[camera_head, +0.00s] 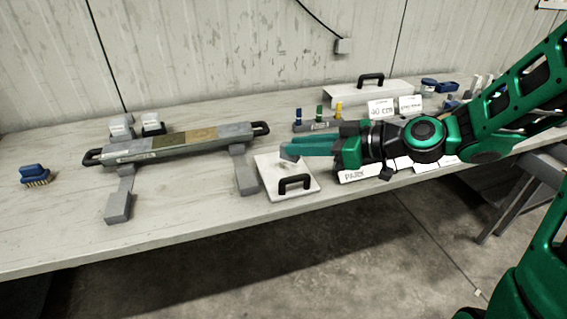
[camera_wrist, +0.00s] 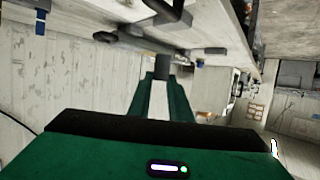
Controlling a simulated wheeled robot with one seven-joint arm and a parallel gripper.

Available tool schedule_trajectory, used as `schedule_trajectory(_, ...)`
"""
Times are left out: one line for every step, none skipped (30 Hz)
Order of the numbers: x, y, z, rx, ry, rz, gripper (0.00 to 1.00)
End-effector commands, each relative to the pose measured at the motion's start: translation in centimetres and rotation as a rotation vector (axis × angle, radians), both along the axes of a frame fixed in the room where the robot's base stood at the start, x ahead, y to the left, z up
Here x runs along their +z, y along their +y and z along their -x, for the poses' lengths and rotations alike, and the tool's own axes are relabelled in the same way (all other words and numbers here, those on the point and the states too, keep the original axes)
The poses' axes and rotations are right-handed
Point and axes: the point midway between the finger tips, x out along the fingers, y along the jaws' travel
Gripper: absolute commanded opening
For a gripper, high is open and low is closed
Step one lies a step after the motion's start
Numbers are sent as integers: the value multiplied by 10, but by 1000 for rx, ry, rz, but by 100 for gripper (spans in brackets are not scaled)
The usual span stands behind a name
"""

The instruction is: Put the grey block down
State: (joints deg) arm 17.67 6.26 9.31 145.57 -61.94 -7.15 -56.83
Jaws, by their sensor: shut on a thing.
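My gripper (camera_head: 290,150) reaches in from the right, level over the table. Its green fingers are shut on a small grey block (camera_head: 289,154) at their tips. In the wrist view, a dark grey piece (camera_wrist: 162,62) shows between the fingertips. In the head view the block is in front of a white panel with a black handle (camera_head: 270,164). I cannot tell how high the block is above the panel, and the fingers hide part of it.
A long core liner (camera_head: 180,142) with black end handles rests on grey supports (camera_head: 118,208) to the left. A blue brush (camera_head: 34,174) lies far left. Coloured markers (camera_head: 319,113), label cards (camera_head: 382,109) and a white lid with a handle (camera_head: 345,95) stand behind my gripper. The left front table is clear.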

Motion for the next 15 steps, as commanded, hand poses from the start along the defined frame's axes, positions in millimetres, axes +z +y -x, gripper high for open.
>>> schedule_trajectory(-4, 2, -5, 2, 3, -2, 0)
schedule_trajectory(-6, 2, -9, 3, 4, -2, 0)
schedule_trajectory(-10, 4, -15, 3, 4, -2, 0)
schedule_trajectory(-13, 5, -20, 3, 5, -3, 0)
schedule_trajectory(-16, 5, -25, 3, 4, -2, 0)
schedule_trajectory(-20, 6, -32, 2, 3, -1, 0)
schedule_trajectory(-23, 7, -36, 3, 4, -2, 0)
schedule_trajectory(-26, 8, -41, 4, 4, -2, 0)
schedule_trajectory(-30, 10, -48, 4, 3, -2, 0)
schedule_trajectory(-34, 10, -53, 3, 3, -2, 0)
schedule_trajectory(-37, 11, -59, 2, 3, -1, 0)
schedule_trajectory(-41, 12, -65, 2, 3, -2, 0)
schedule_trajectory(-44, 13, -71, 2, 3, -2, 0)
schedule_trajectory(-47, 14, -76, 2, 2, -2, 0)
schedule_trajectory(-52, 15, -82, 3, 4, -2, 0)
